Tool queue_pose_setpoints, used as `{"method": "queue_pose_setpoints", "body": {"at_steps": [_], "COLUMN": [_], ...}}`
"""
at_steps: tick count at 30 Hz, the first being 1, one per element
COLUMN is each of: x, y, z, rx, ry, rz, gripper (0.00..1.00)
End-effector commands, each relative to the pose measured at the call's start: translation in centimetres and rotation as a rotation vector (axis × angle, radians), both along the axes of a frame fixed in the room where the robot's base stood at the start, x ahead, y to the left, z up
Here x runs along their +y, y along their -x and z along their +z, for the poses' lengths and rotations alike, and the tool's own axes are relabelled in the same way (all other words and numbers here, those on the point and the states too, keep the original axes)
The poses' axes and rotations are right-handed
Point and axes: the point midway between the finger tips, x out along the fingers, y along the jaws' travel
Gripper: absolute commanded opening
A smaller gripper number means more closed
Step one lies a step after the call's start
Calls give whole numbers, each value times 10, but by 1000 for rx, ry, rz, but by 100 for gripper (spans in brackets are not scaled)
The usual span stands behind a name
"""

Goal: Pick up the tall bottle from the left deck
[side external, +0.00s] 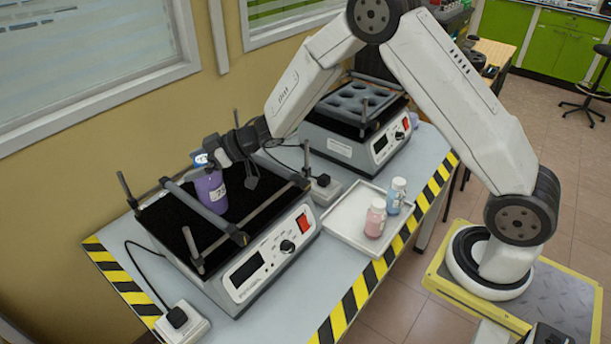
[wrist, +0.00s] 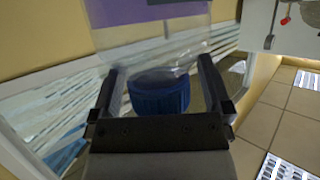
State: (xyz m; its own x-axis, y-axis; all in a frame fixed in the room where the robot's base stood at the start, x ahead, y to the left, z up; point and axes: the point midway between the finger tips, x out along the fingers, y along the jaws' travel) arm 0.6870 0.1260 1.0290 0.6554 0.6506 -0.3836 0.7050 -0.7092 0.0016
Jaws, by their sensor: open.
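The tall bottle (side external: 211,190) is clear with purple contents, a white label and a blue cap. It stands upright on the black left deck (side external: 180,240), near its back bar. My gripper (side external: 212,150) is at the bottle's top, beside its cap. In the wrist view, the blue cap (wrist: 160,95) and the clear shoulder sit between the two spread fingers of my gripper (wrist: 158,68). A gap shows on each side of the cap. The bottle's lower part is cut off in that view.
Clamp bars and posts rise around the left deck. A second shaker (side external: 355,115) with a holed top stands behind right. A white tray (side external: 345,222) holds a pink bottle (side external: 375,220) and a blue bottle (side external: 396,196). A wall is close behind.

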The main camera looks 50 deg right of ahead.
Motion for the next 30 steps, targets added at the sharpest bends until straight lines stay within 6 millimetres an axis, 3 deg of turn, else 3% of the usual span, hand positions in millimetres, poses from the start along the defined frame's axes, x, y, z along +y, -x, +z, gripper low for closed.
{"method": "queue_pose_setpoints", "body": {"at_steps": [3,4,13,30], "x": [0,0,0,0], "y": [0,0,0,-1], "z": [0,0,0,6], "rx": [0,0,0,-5], "ry": [0,0,0,-1], "rz": [0,0,0,1], "gripper": [100,94,0,0]}}
